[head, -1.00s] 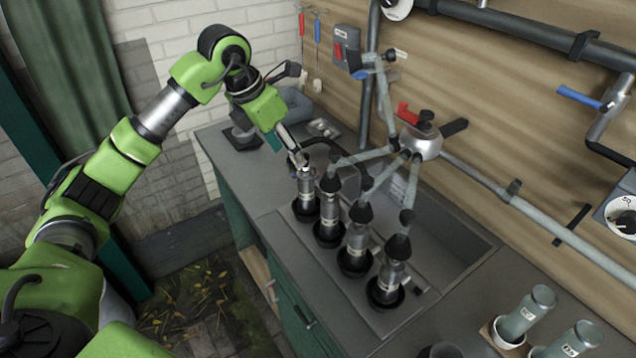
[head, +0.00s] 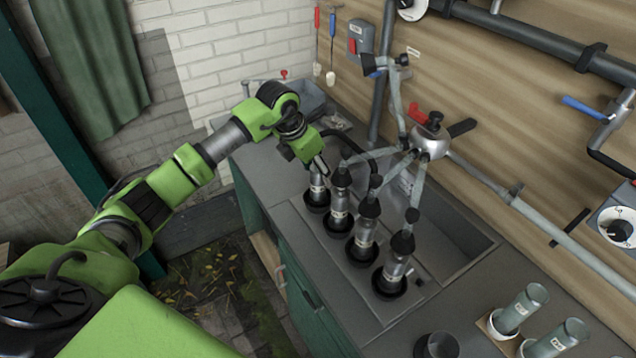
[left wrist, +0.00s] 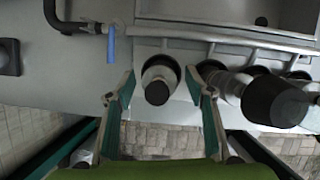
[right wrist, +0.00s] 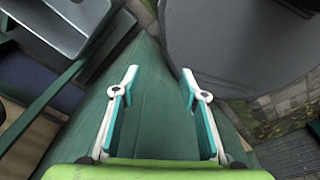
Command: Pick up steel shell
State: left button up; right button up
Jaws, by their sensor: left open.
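A row of several steel shells with black tops and black bases stands along the sink's front edge in the head view. The far end shell (head: 317,193) is directly below my left gripper (head: 321,166). In the left wrist view, that shell (left wrist: 160,72) shows end-on, its dark cap between the two spread fingers of the left gripper (left wrist: 159,92). The fingers stand apart from it on both sides. The neighbouring shell (head: 339,211) is close beside it. My right gripper (right wrist: 160,82) is open and empty in the right wrist view, above a dark green surface.
Translucent tubes run from the shells up to a silver claw piece (head: 431,138) by the wooden wall. The sink (head: 455,235) lies behind the row. Glass jars (head: 520,310) stand at the lower right. A blue-handled tap (left wrist: 111,45) is near the left gripper.

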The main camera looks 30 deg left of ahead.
pick_arm(q)
jog(key=shift+w+f, duration=0.25)
jog(key=shift+f, duration=0.4)
grip_shut()
jog(key=shift+r, duration=0.1)
